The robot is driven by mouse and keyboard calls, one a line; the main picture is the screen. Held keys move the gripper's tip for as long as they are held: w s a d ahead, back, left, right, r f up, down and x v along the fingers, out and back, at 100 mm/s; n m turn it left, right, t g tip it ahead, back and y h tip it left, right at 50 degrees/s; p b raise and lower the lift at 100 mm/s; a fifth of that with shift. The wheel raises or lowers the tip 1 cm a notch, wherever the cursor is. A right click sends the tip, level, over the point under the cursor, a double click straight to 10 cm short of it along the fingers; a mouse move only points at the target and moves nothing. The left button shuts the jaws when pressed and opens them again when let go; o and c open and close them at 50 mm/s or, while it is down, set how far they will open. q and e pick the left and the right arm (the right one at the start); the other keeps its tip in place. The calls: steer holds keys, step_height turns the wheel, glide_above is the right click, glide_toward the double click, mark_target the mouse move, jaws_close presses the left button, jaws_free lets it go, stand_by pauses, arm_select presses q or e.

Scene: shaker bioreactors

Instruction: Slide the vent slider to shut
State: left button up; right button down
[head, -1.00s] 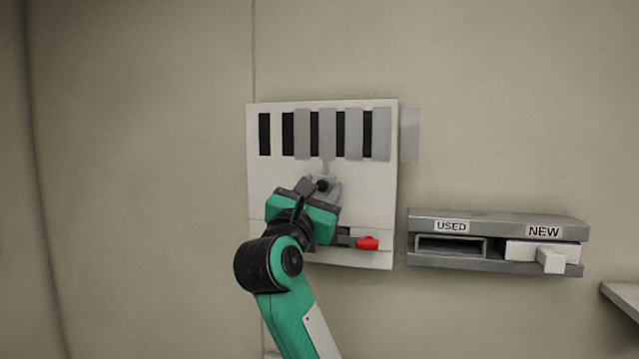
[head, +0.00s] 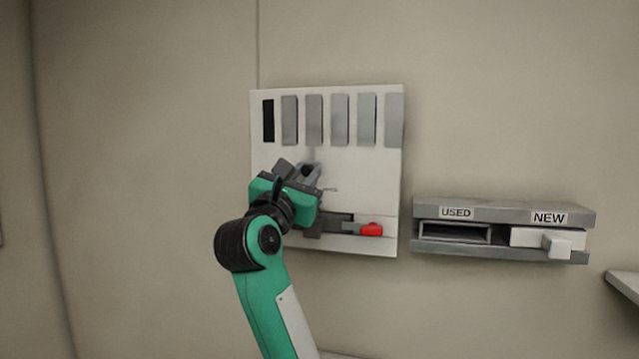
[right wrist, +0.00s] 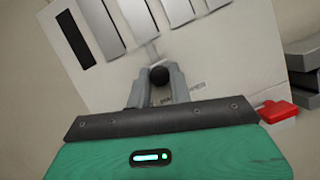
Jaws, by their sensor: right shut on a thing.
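The white vent panel (head: 372,175) is on the wall. Its vent slider is a row of grey slats (head: 340,120); they cover the slots except one dark slot (head: 268,120) at the far left. The rightmost slat lies at the panel's right edge. A stem runs down from the slats to a dark round knob (right wrist: 160,76) in the right wrist view. My right gripper (head: 309,172) is shut on this knob, one finger on each side; in the head view it mostly hides the knob. My left gripper is not in view.
A red-tipped lever (head: 372,230) sits low on the panel, right of my gripper. A grey wall holder (head: 500,208) with an open USED slot and a white block (head: 540,239) under NEW is farther right. The wall left of the panel is clear.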

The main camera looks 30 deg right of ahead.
mark_target(291, 161)
steer(key=w+a, duration=0.1)
steer(key=w+a+b, duration=0.1)
steer(key=w+a, duration=0.1)
steer(key=shift+w, duration=0.25)
steer(key=shift+s+r, duration=0.1)
steer(key=c, duration=1.4)
jaws_free()
steer(key=shift+c, duration=0.2)
steer(key=shift+o, duration=0.9)
steer(key=shift+w+a, duration=0.15)
steer(key=shift+w, duration=0.15)
steer(key=b+v, duration=0.7)
steer(key=v, duration=0.7)
steer(key=shift+b, duration=0.4)
